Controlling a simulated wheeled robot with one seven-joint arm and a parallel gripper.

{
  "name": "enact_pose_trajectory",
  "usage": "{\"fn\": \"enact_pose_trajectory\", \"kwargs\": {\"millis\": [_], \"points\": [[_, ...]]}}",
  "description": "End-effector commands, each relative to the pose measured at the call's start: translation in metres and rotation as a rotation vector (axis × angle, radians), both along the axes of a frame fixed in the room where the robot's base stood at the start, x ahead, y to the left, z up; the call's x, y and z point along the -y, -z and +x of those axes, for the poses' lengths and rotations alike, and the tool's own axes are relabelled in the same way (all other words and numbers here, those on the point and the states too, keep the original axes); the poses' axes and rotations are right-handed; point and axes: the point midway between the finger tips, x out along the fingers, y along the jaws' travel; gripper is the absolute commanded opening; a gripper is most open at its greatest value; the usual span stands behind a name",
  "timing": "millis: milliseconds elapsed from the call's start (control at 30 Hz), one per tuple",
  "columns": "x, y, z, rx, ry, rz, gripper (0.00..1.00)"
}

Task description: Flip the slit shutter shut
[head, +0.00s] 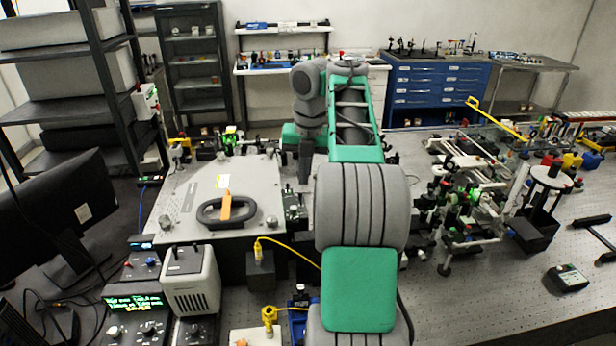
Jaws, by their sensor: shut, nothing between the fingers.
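My gripper (304,178) points down near the right edge of a large grey metal housing (180,218). Its dark fingers look closed, with nothing between them. Just below it stand small dark optical mounts (294,205); whether the fingertips touch them cannot be told. On the housing lies a black loop-shaped part with an orange piece (226,207) across it and a yellow-white label behind. I cannot tell for certain which part is the slit shutter. My arm hides the bench just right of the gripper.
Crowded optics (465,200) stand on the bench to the right. A yellow cable (290,248) runs in front of the housing. A grey box (190,282) and a lit green display (135,302) are front left, near a monitor (65,215). Bare bench (500,290) lies front right.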

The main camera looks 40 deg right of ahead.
Motion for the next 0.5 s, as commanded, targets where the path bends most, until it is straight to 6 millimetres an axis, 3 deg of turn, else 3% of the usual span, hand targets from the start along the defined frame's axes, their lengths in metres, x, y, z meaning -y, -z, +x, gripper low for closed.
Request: {"fn": "enact_pose_trajectory", "kwargs": {"millis": [200, 500], "points": [[-0.021, -0.020, -0.038, 0.002, 0.001, -0.002, 0.00], [-0.028, -0.026, -0.052, 0.001, 0.001, -0.001, 0.00]]}}
